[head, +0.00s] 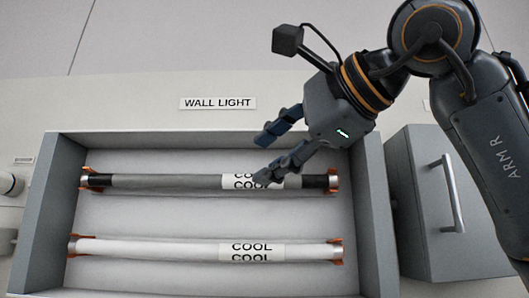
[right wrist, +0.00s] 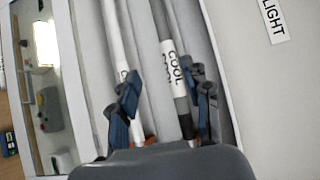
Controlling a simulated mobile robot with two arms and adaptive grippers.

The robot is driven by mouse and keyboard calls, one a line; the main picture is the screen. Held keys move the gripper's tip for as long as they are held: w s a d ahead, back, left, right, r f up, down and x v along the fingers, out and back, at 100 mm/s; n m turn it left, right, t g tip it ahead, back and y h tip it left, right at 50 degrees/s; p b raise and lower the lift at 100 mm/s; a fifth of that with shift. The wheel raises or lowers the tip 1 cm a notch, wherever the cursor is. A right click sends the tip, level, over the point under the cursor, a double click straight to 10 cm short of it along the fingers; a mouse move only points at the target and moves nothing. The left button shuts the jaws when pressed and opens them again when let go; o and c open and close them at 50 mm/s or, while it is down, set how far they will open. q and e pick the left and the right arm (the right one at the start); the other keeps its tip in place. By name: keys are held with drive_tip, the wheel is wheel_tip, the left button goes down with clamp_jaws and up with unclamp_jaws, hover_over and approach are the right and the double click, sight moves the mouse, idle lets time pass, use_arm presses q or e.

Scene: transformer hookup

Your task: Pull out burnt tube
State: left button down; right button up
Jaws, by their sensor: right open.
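The burnt tube (head: 165,181) is grey with blackened ends and a COOL label. It lies across the upper part of the wall light's open box, with orange clips at both ends. A white tube (head: 150,247), also labelled COOL, lies below it. My right gripper (head: 264,158) is open near the burnt tube's label, one fingertip overlapping the label in the head view. In the right wrist view the burnt tube (right wrist: 181,97) runs between the open fingers; I see no contact. The white tube (right wrist: 117,40) passes by the left finger. My left gripper is out of view.
The box's raised rim (head: 375,215) surrounds both tubes. A grey cabinet with a handle (head: 447,190) stands right of it, beneath my right arm. A WALL LIGHT sign (head: 218,103) is above. The right wrist view shows a shelf-like area with small items (right wrist: 48,95) at left.

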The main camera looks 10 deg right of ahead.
sight(228, 177)
drive_tip(key=p+x, duration=0.1)
drive_tip(key=x, duration=0.3)
drive_tip(key=p+x, duration=0.2)
drive_tip(key=x, duration=0.1)
drive_tip(key=r+p+x, duration=0.1)
drive_tip(key=p+x, duration=0.1)
drive_tip(key=x, duration=0.2)
drive_tip(key=shift+w+a, duration=0.1)
drive_tip(key=shift+w, duration=0.4)
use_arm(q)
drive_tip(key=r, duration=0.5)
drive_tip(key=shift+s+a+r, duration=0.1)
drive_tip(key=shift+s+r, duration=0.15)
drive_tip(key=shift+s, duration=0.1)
use_arm(e)
drive_tip(key=shift+w+a+f, duration=0.15)
drive_tip(key=shift+w+a, duration=0.05)
drive_tip(key=shift+w, duration=0.2)
drive_tip(key=c, duration=0.9)
clamp_jaws()
